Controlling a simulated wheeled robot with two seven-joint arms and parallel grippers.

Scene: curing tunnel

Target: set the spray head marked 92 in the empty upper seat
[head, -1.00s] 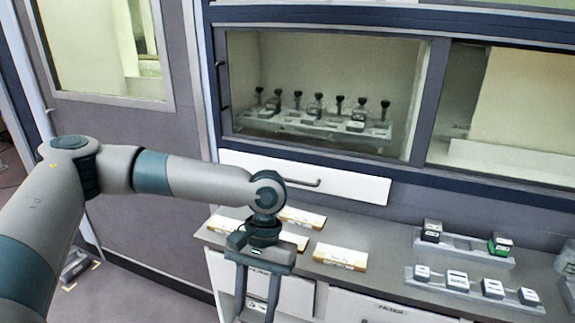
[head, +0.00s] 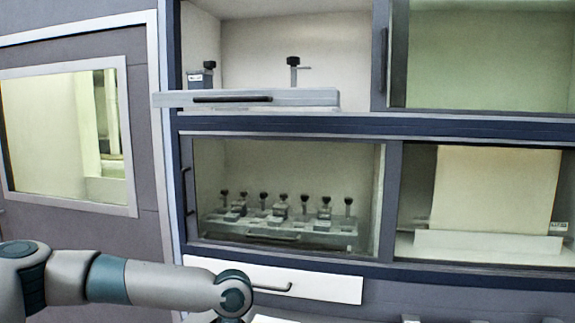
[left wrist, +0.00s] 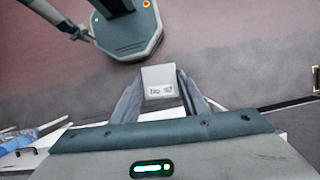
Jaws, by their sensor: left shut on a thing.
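My left gripper (left wrist: 162,88) is shut on a pale, square-faced block in the left wrist view, the spray head (left wrist: 160,76). Its small dark label is too blurred to read surely. In the head view my left arm enters low at left, and its gripper is below the frame. A pale upper tray (head: 320,98) juts from the open upper bay. At its left a black-knobbed clamp (head: 208,68) stands over a labelled block (head: 194,78). At its right a second clamp (head: 293,64) stands with no block visible under it. My right gripper is not in view.
Behind glass in the lower bay, a rack (head: 345,238) carries several black-knobbed clamps, some over blocks. A white drawer front with a dark handle (head: 330,288) is below it. A dark blue frame edge (head: 350,127) runs under the upper bay. Space before the upper tray looks clear.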

